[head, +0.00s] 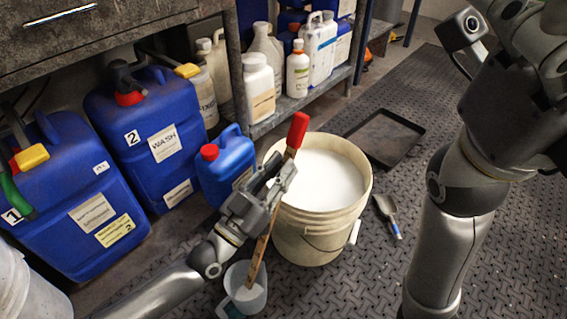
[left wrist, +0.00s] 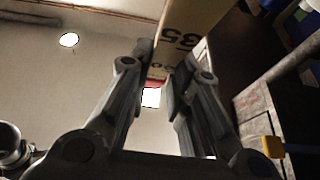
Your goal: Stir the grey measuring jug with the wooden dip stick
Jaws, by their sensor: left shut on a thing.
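The wooden dip stick (head: 262,246) has a red top end and stands tilted, its top leaning right. My left gripper (head: 279,180) is shut on it below the red end. The stick's lower end goes down into the mouth of the grey measuring jug (head: 259,303), which stands on the floor at the bottom of the head view. Pale contents show inside the jug; the stick's tip is hidden. In the left wrist view the stick (left wrist: 188,32), with printed black marks, is between the fingers (left wrist: 163,85). My right arm is at the right; its gripper is out of view.
A large cream bucket (head: 318,236) of white liquid stands right behind my left gripper. Blue canisters (head: 150,140) and a small blue can (head: 225,165) stand left. A shelf (head: 300,105) holds bottles.

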